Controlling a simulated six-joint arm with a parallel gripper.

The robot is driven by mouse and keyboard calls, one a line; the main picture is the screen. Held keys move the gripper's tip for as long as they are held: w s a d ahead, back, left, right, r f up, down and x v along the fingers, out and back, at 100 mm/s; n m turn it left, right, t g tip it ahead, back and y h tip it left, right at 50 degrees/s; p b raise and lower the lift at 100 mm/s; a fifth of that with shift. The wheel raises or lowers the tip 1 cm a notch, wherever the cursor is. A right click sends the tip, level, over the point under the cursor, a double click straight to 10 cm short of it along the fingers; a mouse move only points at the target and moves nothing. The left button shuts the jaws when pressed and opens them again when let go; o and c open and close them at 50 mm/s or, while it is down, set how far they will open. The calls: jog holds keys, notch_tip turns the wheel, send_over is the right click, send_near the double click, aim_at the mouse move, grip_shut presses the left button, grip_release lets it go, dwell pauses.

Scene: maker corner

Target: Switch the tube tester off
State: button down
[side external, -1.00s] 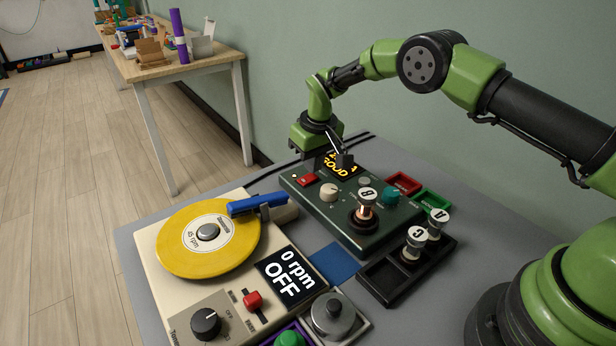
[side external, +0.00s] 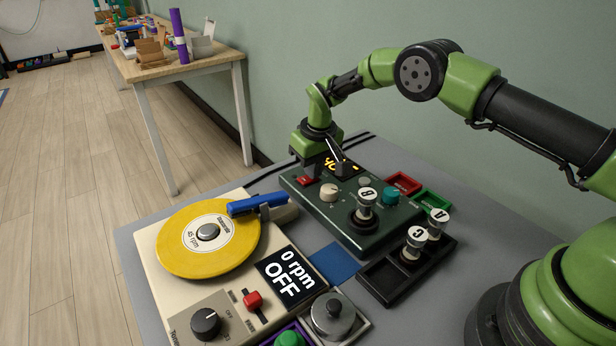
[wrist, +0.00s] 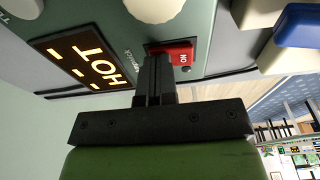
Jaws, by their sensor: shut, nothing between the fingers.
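The tube tester (side external: 385,228) is a dark green box on the grey table. Its red switch (side external: 306,181) is at its left end. In the wrist view the red switch (wrist: 180,53) bears the word ON, and the lit display (wrist: 82,60) reads HOT with dashes. A tube marked B (side external: 366,197) stands in the tester's socket. My gripper (side external: 309,169) is shut and empty, low over the switch end. In the wrist view its fingertips (wrist: 153,58) overlap the switch's edge; I cannot tell whether they touch it. My arm partly hides the display in the side view.
A turntable (side external: 207,275) with a yellow record stands at the left, its panel reading 0 rpm OFF. A black tray (side external: 385,282) with tubes C and A is in front of the tester. Red (side external: 404,183) and green (side external: 433,202) trays lie to its right.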

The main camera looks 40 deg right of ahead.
jog(key=shift+r, duration=3.55)
jog(key=s+r+m+t+y, duration=0.1)
jog(key=s+r, duration=0.4)
jog(key=r, duration=0.4)
jog(key=s+r+m+t, duration=0.1)
jog(key=s+r, duration=0.5)
jog(key=r, duration=0.4)
jog(key=s+r+m+t+y, duration=0.1)
jog(key=s+m+t, duration=0.1)
jog(key=s, duration=1.9)
jog(key=shift+a+r+t, duration=0.2)
jog(key=shift+t, duration=0.5)
